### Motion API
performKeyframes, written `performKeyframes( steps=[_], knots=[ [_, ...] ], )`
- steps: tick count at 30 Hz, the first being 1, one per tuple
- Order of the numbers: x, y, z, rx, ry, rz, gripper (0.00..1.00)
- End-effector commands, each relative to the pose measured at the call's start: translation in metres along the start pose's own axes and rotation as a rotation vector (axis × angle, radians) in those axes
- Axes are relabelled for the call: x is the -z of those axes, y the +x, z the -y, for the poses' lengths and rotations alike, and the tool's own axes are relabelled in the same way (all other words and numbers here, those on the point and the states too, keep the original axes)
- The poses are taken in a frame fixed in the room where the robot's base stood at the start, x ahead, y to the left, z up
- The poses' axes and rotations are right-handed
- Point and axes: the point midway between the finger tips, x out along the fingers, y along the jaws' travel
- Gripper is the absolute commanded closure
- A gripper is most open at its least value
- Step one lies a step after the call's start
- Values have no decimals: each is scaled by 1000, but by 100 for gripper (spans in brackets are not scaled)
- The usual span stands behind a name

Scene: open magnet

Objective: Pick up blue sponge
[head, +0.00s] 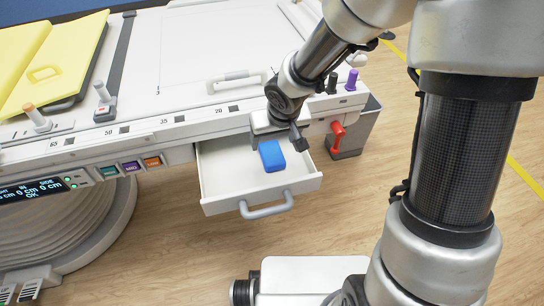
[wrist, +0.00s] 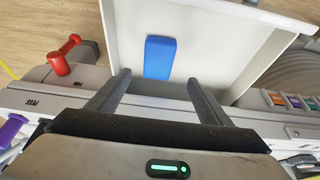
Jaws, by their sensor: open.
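My gripper (wrist: 160,82) is open and empty there, with one finger on each side.
The drawer has a grey bar handle (head: 266,207) in front. The table edge with coloured buttons (head: 131,167) runs behind and left.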

Motion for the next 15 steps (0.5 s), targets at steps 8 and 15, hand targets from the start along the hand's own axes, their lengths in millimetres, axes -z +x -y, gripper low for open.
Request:
performKeyframes(
  steps=[8,15],
  knots=[
    [-1,40,0,-1,-1,1,27],
    [-5,65,-3,0,0,2,27]
  ],
)
